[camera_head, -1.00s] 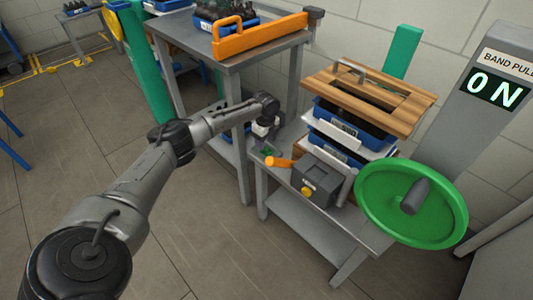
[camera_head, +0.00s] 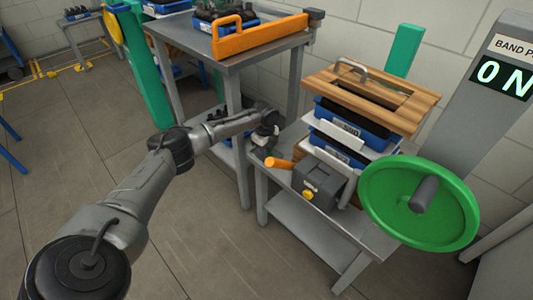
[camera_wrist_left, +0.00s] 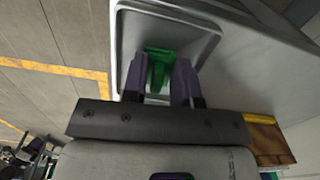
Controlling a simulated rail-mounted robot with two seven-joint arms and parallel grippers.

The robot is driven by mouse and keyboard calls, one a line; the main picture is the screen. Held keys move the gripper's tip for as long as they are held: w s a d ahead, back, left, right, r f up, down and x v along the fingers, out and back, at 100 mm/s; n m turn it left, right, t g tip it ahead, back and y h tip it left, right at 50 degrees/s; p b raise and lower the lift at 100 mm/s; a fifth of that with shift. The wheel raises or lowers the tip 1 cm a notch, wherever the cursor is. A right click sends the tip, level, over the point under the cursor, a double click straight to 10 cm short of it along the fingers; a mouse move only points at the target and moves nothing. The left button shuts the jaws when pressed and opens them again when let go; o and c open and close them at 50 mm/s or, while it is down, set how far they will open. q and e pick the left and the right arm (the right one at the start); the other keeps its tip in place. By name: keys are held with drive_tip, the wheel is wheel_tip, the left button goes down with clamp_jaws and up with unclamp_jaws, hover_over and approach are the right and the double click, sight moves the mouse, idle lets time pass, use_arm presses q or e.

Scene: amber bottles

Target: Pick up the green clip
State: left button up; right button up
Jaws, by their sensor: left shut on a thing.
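The green clip (camera_wrist_left: 159,64) shows in the left wrist view between the two dark fingers of my left gripper (camera_wrist_left: 159,82). The fingers are shut on it. The clip is still over or in a small grey tray (camera_wrist_left: 209,36); I cannot tell whether it touches the tray floor. In the head view my left gripper (camera_head: 261,143) is low at the left end of the grey bench, and the clip is not clearly visible there. My right gripper is not in view.
Beside the gripper are an orange handle (camera_head: 279,163) and a grey box with a yellow button (camera_head: 319,182). Stacked blue bins (camera_head: 345,150) under a wooden board (camera_head: 390,98) stand behind. A large green wheel (camera_head: 395,215) is at right.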

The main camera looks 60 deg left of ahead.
use_arm(q)
drive_tip(key=shift+c, duration=0.6)
